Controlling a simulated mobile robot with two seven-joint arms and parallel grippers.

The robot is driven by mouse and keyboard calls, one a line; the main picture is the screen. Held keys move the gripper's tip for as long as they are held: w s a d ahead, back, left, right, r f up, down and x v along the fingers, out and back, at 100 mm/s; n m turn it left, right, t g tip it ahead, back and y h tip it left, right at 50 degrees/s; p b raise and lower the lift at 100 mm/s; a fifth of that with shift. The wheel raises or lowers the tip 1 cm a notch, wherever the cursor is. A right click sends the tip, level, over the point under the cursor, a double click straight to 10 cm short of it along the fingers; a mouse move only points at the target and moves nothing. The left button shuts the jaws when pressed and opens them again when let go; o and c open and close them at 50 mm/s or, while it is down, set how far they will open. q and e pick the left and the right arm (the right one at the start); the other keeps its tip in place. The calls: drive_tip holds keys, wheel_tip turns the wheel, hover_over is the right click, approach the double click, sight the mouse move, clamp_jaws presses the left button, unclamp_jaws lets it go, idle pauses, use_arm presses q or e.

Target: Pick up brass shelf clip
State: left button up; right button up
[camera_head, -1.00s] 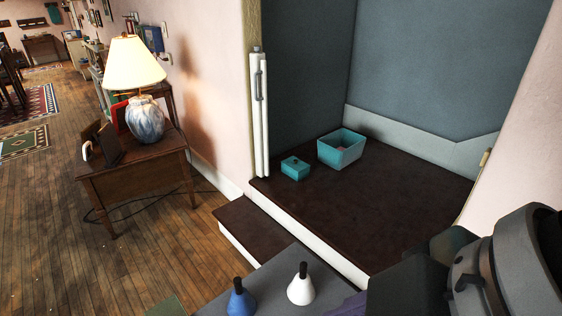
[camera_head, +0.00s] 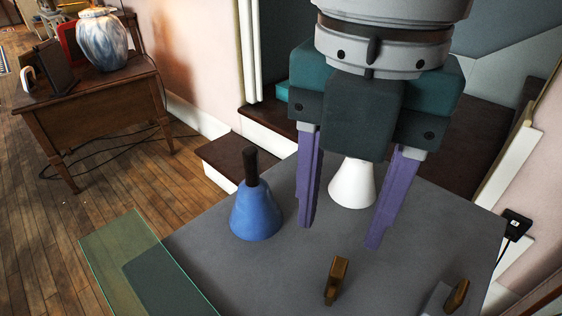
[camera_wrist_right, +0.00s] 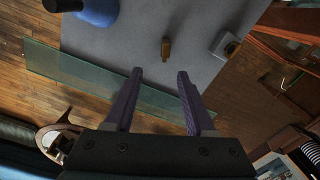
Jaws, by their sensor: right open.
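A small upright brass clip (camera_head: 336,280) stands on the grey tabletop (camera_head: 285,270), in front of my right gripper in the head view. The brass clip also shows in the right wrist view (camera_wrist_right: 166,48), just beyond the fingertips and roughly between their lines. My right gripper (camera_head: 340,236) points down with its purple fingers apart and nothing between them; its fingers also show in the wrist view (camera_wrist_right: 160,73). A second brass piece (camera_head: 457,296) sits at a pale grey block at the right, partly cut off by the frame. My left gripper is out of view.
A blue bell with a dark handle (camera_head: 257,212) stands left of the gripper. A white bell (camera_head: 351,184) is behind the fingers, its top hidden. A glass pane (camera_head: 130,250) overhangs the table's left edge. A wooden side table (camera_head: 95,115) stands back left.

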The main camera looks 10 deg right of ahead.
sight(340, 268)
drive_tip(key=f+b, duration=0.1)
drive_tip(key=f, duration=0.4)
drive_tip(key=shift+d+f, duration=0.1)
drive_tip(key=shift+d, duration=0.1)
drive_tip(key=f, duration=0.1)
drive_tip(key=f+b, duration=0.1)
drive_tip(key=f, duration=0.1)
drive_tip(key=d+f+b, duration=0.1)
drive_tip(key=f, duration=0.1)
drive_tip(key=shift+w, duration=0.15)
drive_tip(key=shift+r, duration=0.1)
clamp_jaws()
